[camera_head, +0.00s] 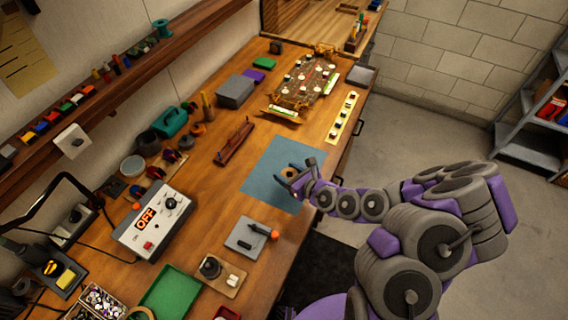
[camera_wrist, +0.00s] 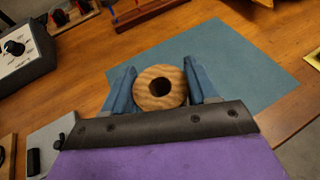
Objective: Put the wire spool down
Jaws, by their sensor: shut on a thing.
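The wire spool shows in the wrist view (camera_wrist: 160,88) as a round, wood-grained disc with a dark centre hole, seen end-on. My gripper (camera_wrist: 162,84) has its blue fingers on either side of the spool and is shut on it. In the head view my gripper (camera_head: 291,176) is over the blue mat (camera_head: 262,167), near its right part, and the spool shows small between the fingers (camera_head: 289,172). The mat also shows in the wrist view (camera_wrist: 245,62), beyond and beside the spool. I cannot tell whether the spool touches the mat.
A grey pad with a dark tool (camera_head: 246,237) lies nearer than the mat. A power supply reading OFF (camera_head: 153,222) stands at the left. The mat's left part is clear.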

